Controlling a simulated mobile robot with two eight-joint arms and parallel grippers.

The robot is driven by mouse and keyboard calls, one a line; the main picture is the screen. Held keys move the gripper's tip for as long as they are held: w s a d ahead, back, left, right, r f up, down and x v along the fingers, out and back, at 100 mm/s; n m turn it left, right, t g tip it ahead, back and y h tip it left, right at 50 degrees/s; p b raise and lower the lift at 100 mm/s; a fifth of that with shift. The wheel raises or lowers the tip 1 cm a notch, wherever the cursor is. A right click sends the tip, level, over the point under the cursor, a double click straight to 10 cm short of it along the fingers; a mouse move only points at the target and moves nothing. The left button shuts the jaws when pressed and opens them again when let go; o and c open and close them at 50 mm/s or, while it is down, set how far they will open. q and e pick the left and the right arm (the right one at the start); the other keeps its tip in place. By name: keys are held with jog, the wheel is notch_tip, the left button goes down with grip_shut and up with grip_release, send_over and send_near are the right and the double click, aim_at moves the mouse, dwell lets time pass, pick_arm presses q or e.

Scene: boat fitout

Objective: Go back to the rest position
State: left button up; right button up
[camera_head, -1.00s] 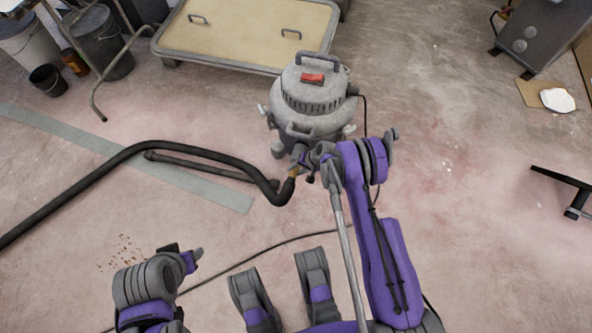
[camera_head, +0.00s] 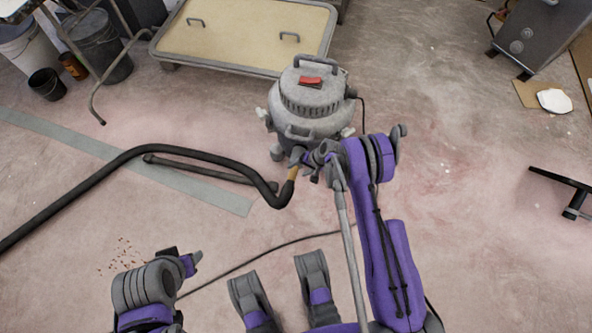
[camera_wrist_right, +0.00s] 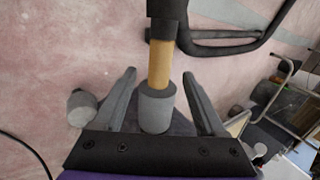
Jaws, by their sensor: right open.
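A grey shop vacuum (camera_head: 312,100) with a red switch stands on the floor in the upper middle of the head view. A black hose (camera_head: 120,160) runs from the left to the vacuum's front, ending in a tan section (camera_head: 292,174). My right gripper (camera_head: 303,158) is at this hose end, low in front of the vacuum. In the right wrist view, its fingers (camera_wrist_right: 163,92) are apart on either side of the tan section (camera_wrist_right: 160,65) and a grey cylindrical fitting (camera_wrist_right: 156,108). My left gripper (camera_head: 193,260) is low on the left, its jaws unclear.
A wheeled platform (camera_head: 240,38) with a tan top stands behind the vacuum. Buckets (camera_head: 104,48) and a metal stand are at upper left. A thin cable (camera_head: 260,256) crosses the floor. A black stand foot (camera_head: 565,190) is at right. Floor right of my right arm is mostly clear.

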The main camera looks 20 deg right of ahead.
pick_arm(q)
jog(key=shift+p+v, duration=0.8)
pick_arm(e)
jog(key=v, duration=0.7)
jog(key=shift+r, duration=0.3)
pick_arm(q)
jog(key=shift+w, duration=0.15)
pick_arm(e)
jog(key=shift+d, duration=0.15)
